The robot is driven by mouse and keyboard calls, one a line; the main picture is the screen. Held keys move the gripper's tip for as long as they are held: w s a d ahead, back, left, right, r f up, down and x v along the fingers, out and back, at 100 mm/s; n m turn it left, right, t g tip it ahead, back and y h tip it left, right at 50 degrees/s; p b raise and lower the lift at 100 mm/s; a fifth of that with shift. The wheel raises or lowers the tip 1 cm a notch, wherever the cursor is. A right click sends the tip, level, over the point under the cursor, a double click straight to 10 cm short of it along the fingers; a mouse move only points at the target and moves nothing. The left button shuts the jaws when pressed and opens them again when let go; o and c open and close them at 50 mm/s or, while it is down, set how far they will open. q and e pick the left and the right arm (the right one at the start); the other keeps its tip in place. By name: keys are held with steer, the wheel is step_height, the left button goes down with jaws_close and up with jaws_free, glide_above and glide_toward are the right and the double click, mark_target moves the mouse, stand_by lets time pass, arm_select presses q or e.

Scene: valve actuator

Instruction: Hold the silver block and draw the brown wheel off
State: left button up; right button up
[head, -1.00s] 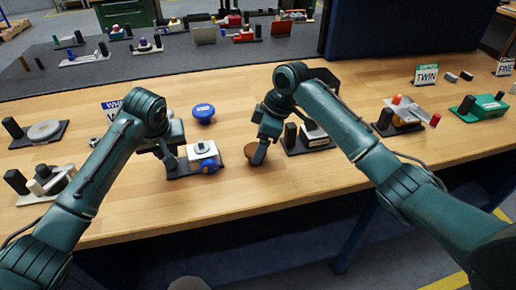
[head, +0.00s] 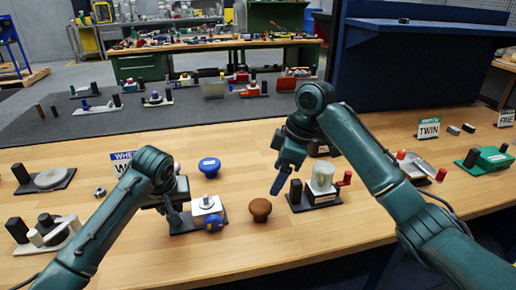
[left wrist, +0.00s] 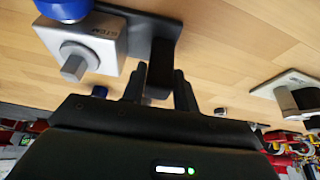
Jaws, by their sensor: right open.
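The silver block (head: 206,206) stands on a black base, with a bare stem on top and a blue knob (head: 212,224) on its front. It also shows in the left wrist view (left wrist: 105,42). The brown wheel (head: 260,208) rests on the table, apart from the block and to its right. My left gripper (left wrist: 159,75) has its fingers on both sides of the black post (left wrist: 161,60) on the block's base, close against it. My right gripper (head: 281,182) is open and empty, above and right of the brown wheel, clear of it.
A blue wheel (head: 209,165) lies behind the silver block. A fixture with a clear cylinder and red knob (head: 322,182) stands right of the brown wheel. More fixtures stand at both ends of the table. Bare wood lies around the brown wheel.

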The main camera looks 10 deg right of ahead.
arm_select(q)
steer(key=shift+o, duration=2.2)
steer(key=shift+r, duration=0.15)
